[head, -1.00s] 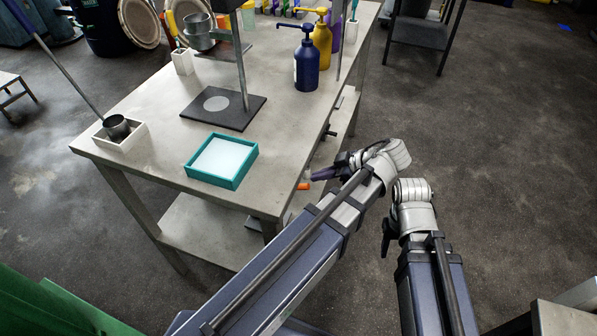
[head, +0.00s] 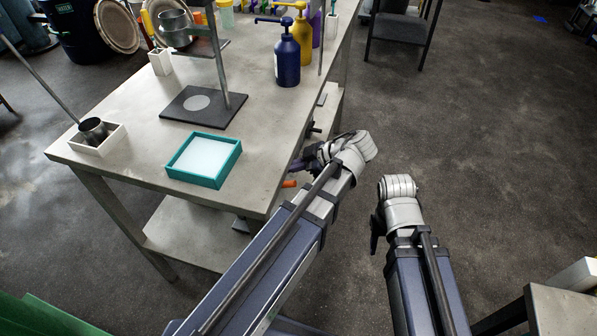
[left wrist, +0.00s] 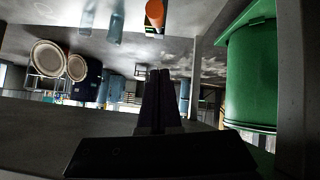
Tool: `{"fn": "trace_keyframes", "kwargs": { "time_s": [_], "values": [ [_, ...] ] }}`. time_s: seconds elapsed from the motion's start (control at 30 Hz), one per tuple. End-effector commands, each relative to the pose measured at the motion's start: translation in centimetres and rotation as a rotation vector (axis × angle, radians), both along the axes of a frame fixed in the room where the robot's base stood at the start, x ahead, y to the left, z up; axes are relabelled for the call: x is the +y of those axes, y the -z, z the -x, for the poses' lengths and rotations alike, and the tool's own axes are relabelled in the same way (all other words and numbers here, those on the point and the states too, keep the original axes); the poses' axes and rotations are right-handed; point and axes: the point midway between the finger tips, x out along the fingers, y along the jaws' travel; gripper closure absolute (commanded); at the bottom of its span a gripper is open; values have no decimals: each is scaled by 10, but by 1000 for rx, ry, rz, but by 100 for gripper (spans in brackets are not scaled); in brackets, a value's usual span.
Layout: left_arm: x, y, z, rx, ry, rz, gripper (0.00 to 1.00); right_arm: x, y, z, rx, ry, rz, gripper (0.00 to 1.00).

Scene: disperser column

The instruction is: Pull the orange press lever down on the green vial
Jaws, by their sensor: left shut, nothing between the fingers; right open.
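An orange part (head: 289,183), probably the press lever, shows small beside the table's right edge in the head view, partly behind my left arm. In the left wrist view an orange piece (left wrist: 155,13) is at the top, above the fingertips and apart from them. I cannot make out the green vial with certainty. My left gripper (left wrist: 160,73) is shut and empty, its dark fingers together in the middle of the wrist view. In the head view it is at the table's right edge, mostly hidden. My right gripper (head: 376,234) is open and empty, away from the table over the floor.
The steel table (head: 130,165) holds a teal tray (head: 203,180), a stand on a dark base (head: 232,122), a blue pump bottle (head: 288,62) and a white box (head: 88,147) with a ladle. A green bin (left wrist: 250,80) stands at right in the wrist view.

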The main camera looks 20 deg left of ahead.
Motion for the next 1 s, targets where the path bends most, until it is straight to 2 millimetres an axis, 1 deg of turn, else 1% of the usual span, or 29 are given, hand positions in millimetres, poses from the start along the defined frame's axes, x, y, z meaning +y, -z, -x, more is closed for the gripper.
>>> {"fn": "trace_keyframes", "kwargs": {
  "time_s": [0.03,0.2,0.23,0.3,0.53,0.7,1.0],
  "values": [
    [10,14,1,-1,-3,0,100,0,14,0,0,0,0,50],
    [37,35,1,-1,-4,-1,100,0,35,0,-1,-1,2,50],
    [40,38,0,-1,-2,-1,100,0,38,0,-1,-1,2,50],
    [32,47,-4,0,2,0,100,-1,46,0,-1,-1,4,50],
    [24,62,-8,0,2,1,100,-1,62,-1,-2,-2,7,50],
    [22,65,-9,0,2,1,100,-2,65,-1,-2,-2,8,50],
    [21,64,-9,-1,1,1,100,-2,64,-1,-3,-3,8,50]
  ]
}}
